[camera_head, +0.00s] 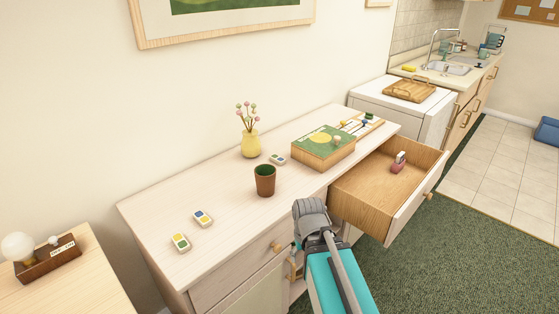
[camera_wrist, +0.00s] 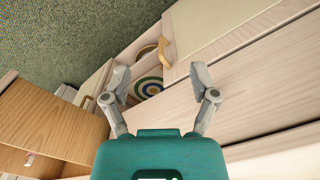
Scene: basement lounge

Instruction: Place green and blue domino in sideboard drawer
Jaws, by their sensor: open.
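Three domino tiles lie on the sideboard top (camera_head: 165,208). One near the front left looks yellow and green (camera_head: 180,243), and one beside it looks yellow and blue (camera_head: 202,218). A third, small domino (camera_head: 277,158) lies between the vase and the game box; its colours are too small to tell for sure. The sideboard drawer (camera_head: 365,190) at the right is pulled open and holds a small red object (camera_head: 398,162). My gripper (camera_wrist: 160,82) is open and empty in front of the sideboard; it points down the front, beside the open drawer (camera_wrist: 45,120).
A brown cup (camera_head: 264,181), a yellow vase (camera_head: 250,142) with flowers and a green game box (camera_head: 323,147) stand on the sideboard. A ringed round thing (camera_wrist: 150,85) shows in an opening below. A side table with a lamp (camera_head: 18,248) stands left.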

